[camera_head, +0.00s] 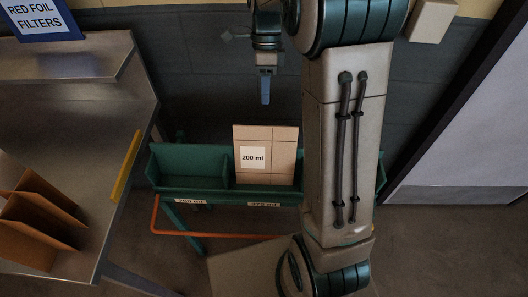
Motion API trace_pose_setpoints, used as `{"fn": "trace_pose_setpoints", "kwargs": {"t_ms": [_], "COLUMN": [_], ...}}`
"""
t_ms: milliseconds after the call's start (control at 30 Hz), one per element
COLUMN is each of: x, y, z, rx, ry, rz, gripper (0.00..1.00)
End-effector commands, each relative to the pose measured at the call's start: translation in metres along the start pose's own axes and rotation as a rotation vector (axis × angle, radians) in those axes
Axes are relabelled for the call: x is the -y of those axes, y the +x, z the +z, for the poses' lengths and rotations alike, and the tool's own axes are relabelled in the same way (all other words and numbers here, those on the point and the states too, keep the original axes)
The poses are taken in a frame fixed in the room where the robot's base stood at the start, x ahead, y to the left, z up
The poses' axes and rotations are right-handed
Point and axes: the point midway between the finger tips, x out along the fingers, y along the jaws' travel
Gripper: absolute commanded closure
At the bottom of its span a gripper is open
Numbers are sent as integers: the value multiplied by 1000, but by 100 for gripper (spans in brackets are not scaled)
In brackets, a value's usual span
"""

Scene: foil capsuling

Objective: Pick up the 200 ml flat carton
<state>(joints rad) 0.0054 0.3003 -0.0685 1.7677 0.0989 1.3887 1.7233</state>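The flat carton (282,148), tan with a white "200 ml" label, stands upright in a compartment of the green rack (192,190). The shelf label below it appears to read "375 ml". My gripper (265,92) hangs above and slightly left of the carton's top edge, apart from it, fingers pointing down. Its fingers show as one narrow blue shape, so I cannot tell whether they are open or shut. My arm hides the right part of the rack.
The left rack compartment (190,162) is empty. A metal workbench (95,215) with a yellow edge strip (126,166) and brown cardboard pieces (40,215) stands at left. An orange bar (215,234) runs low below the rack. A "RED FOIL FILTERS" sign (38,14) is top left.

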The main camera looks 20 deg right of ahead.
Motion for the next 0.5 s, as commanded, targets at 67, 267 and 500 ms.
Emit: {"fn": "trace_pose_setpoints", "kwargs": {"t_ms": [67,267,500], "x": [4,4,4], "y": [3,32,75], "z": [1,0,0], "rx": [-1,-2,-2], "ry": [39,58,56], "rz": [13,21,19], "gripper": [67,67,67]}}
